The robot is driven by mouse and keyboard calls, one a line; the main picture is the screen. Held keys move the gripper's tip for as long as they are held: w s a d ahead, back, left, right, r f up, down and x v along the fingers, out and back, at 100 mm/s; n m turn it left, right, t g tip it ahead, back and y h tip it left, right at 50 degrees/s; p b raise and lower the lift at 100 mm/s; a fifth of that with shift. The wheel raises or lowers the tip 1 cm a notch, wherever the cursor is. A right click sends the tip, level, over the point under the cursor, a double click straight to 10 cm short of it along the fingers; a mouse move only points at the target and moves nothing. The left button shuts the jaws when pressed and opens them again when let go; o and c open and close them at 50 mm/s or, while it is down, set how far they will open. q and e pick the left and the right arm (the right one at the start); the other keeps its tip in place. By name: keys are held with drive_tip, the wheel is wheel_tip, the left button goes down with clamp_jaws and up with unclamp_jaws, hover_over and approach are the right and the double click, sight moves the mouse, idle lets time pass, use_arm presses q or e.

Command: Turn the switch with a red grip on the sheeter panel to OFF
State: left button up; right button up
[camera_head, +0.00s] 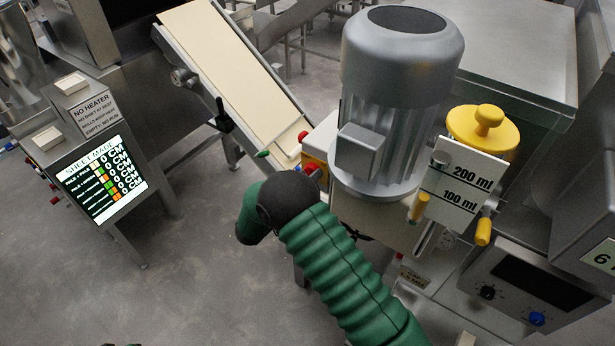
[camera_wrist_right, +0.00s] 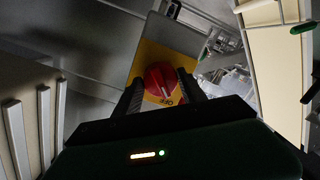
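The switch's red grip (camera_wrist_right: 162,82) sits on a yellow panel plate (camera_wrist_right: 150,60) in the right wrist view. Lettering that seems to read OFF shows on its lower right. My right gripper (camera_wrist_right: 160,88) is open, with one dark finger on each side of the red grip. A thin gap seems to show beside the grip; contact cannot be told. In the head view a yellow box with red on it (camera_head: 316,157) shows just beyond my green right arm, partly hidden. The right fingers are hidden there.
A large grey motor (camera_head: 395,95) stands close right of my right arm. A pale conveyor belt (camera_head: 225,65) slopes down behind the switch area. A display (camera_head: 103,180) stands at left. A yellow-knobbed dispenser (camera_head: 483,135) is at right. Floor at lower left is clear.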

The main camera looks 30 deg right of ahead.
drive_tip(key=o, duration=0.4)
drive_tip(key=shift+w+a, duration=0.1)
drive_tip(key=shift+w, duration=0.05)
drive_tip(key=b+v, duration=0.4)
drive_tip(key=v, duration=1.3)
